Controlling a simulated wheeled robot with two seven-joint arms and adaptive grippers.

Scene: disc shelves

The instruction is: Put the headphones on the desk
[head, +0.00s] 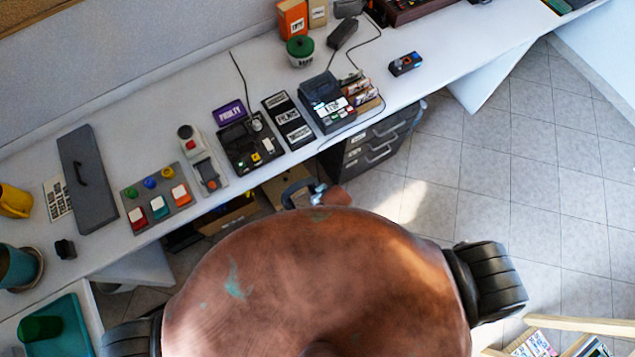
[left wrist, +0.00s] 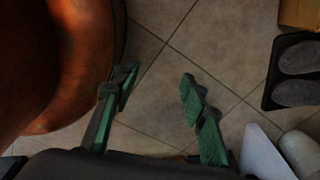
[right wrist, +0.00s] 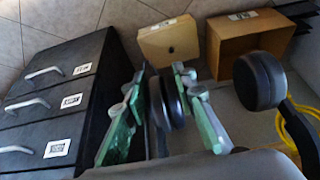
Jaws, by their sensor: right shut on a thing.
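The headphones show in the right wrist view as two dark round ear cups, one cup (right wrist: 261,80) at the right and the other between the fingers of my right gripper (right wrist: 157,88). That gripper is shut on the headphones. In the head view a dark curved piece (head: 290,190), seemingly the headphones, shows below the desk's front edge, partly hidden by my body. The long white desk (head: 425,45) crosses the head view. My left gripper (left wrist: 158,88) is open and empty above the tiled floor.
A black drawer cabinet (right wrist: 55,95) stands beside the right gripper, with cardboard boxes (right wrist: 168,40) ahead and a yellow cable (right wrist: 299,130) at right. Several devices crowd the desk, including a card terminal (head: 325,100). Desk room is free right of the small gadget (head: 406,64).

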